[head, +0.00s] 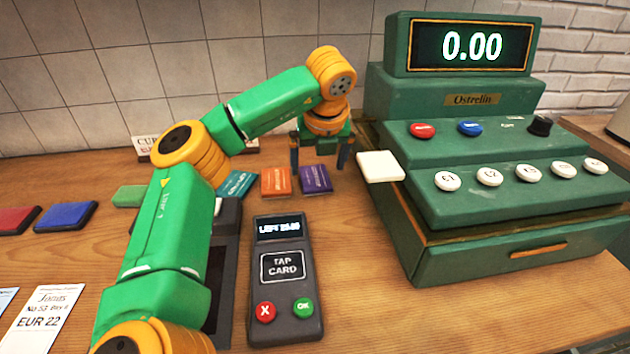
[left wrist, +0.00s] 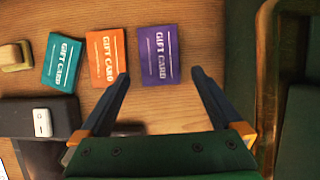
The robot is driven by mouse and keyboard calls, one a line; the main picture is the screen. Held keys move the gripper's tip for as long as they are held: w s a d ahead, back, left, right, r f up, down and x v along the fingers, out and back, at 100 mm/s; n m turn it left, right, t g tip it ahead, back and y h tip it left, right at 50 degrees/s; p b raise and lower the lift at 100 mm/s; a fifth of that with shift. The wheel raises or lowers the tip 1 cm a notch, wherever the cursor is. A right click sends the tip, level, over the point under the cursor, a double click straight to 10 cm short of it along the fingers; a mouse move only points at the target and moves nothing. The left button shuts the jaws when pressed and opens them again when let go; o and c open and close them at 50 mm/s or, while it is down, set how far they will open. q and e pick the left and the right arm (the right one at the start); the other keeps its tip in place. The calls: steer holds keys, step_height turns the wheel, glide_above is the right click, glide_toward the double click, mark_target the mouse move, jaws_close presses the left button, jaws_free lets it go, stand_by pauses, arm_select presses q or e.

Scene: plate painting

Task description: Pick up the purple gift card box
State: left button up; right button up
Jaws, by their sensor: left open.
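The purple gift card box (head: 316,179) lies flat on the wooden counter, at the right end of a row of three. It also shows in the left wrist view (left wrist: 158,54), with white "GIFT CARD" lettering. My left gripper (head: 321,168) is open and empty, fingers pointing down above the purple box. In the left wrist view the fingertips (left wrist: 160,74) stand apart, one on each side of the box's near end, not gripping it. The orange gift card box (head: 275,181) is just left of it, and the teal one (head: 236,184) is further left. My right gripper is not in view.
A green cash register (head: 470,150) stands close on the right, with a white square plate (head: 380,166) projecting toward the boxes. A card terminal (head: 284,280) lies in front of them. Red (head: 14,220) and blue (head: 66,215) pads lie at the left.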

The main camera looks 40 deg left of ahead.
mark_target(316, 180)
arm_select(q)
steer(key=x, duration=0.4)
steer(key=shift+a+f, duration=0.1)
steer(key=shift+f, duration=0.3)
steer(key=c, duration=1.2)
steer(key=shift+r, duration=0.15)
steer(key=shift+c, duration=0.2)
